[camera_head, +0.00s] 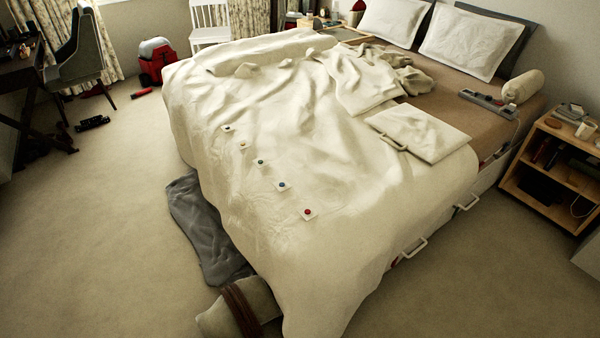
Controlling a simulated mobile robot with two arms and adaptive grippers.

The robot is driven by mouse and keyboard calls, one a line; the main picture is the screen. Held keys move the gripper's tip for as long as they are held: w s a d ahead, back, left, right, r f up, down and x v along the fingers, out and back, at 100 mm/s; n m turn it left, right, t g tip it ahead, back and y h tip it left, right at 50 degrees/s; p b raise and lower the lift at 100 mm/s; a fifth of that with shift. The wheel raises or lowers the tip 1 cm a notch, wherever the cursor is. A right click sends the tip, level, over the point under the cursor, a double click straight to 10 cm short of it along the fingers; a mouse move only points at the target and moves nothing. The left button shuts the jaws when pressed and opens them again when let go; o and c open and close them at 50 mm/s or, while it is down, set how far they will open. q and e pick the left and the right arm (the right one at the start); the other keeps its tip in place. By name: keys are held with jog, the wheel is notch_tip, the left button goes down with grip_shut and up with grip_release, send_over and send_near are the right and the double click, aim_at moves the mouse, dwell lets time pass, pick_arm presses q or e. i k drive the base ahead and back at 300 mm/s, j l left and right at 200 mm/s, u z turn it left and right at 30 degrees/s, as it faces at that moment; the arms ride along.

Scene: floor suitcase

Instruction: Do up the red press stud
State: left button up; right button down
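The red press stud (308,212) sits on a small white square patch on the cream bed cover (345,240), toward the near end of the bed. It is the nearest of a slanting row of studs. A blue stud (282,185), a blue-green stud (261,162), a yellowish stud (243,146) and a dark stud (227,128) lie farther back to the left, each on its own pale patch. The studs are too small to tell whether the red one is open or pressed shut. Neither of my grippers is in view.
A grey cloth (205,230) and a beige roll with a brown band (240,308) lie on the floor along the bed's near left side. A wooden bedside shelf (550,170) stands at right. Carpet is clear at the front left (100,240).

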aim_at(306, 211)
jog(key=i+j, duration=0.15)
jog(key=i, duration=0.25)
jog(key=i+j, duration=0.15)
jog(key=i, duration=0.3)
